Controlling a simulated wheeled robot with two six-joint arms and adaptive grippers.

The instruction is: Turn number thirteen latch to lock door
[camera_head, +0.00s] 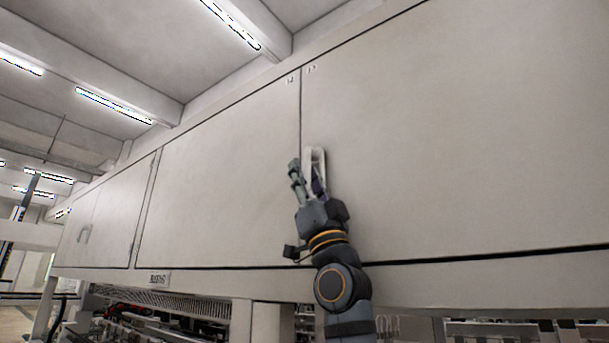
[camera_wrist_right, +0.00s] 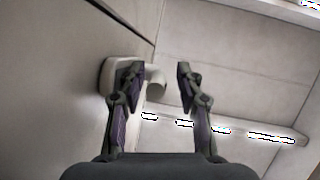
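A pale looped latch handle (camera_head: 315,165) sits on the large right door (camera_head: 450,150), just right of the seam with the neighbouring door. A small tag (camera_head: 311,70) above it seems to read 13, but it is tiny. My right gripper (camera_head: 306,170) is raised at the latch, with one finger left of the handle and the other partly over it. In the right wrist view my right gripper (camera_wrist_right: 158,72) has its fingers apart. The handle (camera_wrist_right: 110,72) shows behind the left finger, and its curved end (camera_wrist_right: 156,84) appears between the fingers. Contact cannot be told. My left gripper is out of view.
The neighbouring door (camera_head: 220,170) is flush with the right one. Further left is another cabinet door with handles (camera_head: 84,234). A pale beam (camera_head: 200,283) runs below the doors, with machinery under it. The space in front of the doors looks clear.

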